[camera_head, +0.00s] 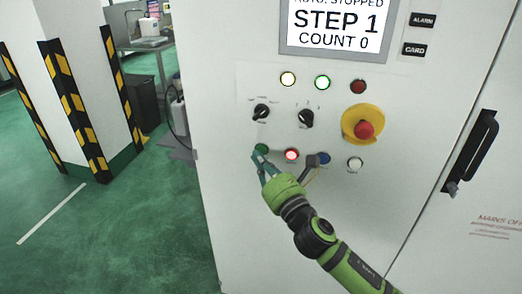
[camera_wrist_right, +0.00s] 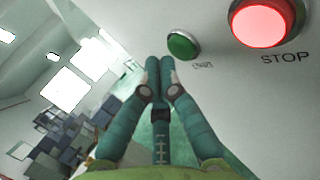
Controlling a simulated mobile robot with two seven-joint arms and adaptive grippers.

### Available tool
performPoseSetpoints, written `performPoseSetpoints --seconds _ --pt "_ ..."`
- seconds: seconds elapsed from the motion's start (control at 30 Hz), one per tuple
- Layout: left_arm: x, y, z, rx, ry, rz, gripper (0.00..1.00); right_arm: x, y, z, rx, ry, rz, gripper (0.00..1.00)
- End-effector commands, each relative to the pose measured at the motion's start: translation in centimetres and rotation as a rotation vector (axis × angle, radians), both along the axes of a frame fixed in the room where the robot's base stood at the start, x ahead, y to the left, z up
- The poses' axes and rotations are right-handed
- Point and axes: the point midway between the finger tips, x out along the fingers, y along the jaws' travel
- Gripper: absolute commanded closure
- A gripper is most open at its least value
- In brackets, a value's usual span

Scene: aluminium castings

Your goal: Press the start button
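The green button (camera_head: 262,149) is at the left end of the lower button row on the pale cabinet. It also shows in the right wrist view (camera_wrist_right: 183,45), with a small label beneath it. My right gripper (camera_head: 257,160) is in front of the panel, its fingertips at the green button's lower left. In the right wrist view its teal fingers (camera_wrist_right: 160,63) are drawn together with nothing between them. The tips appear just left of and below the button there; I cannot tell whether they touch the panel. My left gripper is not in view.
A lit red button (camera_head: 292,155) marked STOP (camera_wrist_right: 264,22) is right of the green one. A blue button (camera_head: 323,158), a white button (camera_head: 355,163) and a red emergency knob (camera_head: 364,130) follow. The display (camera_head: 337,22) reads STEP 1, COUNT 0. A striped pillar (camera_head: 75,90) stands left.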

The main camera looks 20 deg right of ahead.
Motion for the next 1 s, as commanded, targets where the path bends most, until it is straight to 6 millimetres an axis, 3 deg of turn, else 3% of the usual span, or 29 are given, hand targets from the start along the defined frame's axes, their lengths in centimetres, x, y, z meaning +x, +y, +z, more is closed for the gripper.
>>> performPoseSetpoints --seconds 1.0 --pt "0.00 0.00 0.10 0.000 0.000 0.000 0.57 0.87 -0.59 0.03 -0.001 0.000 0.000 1.00"
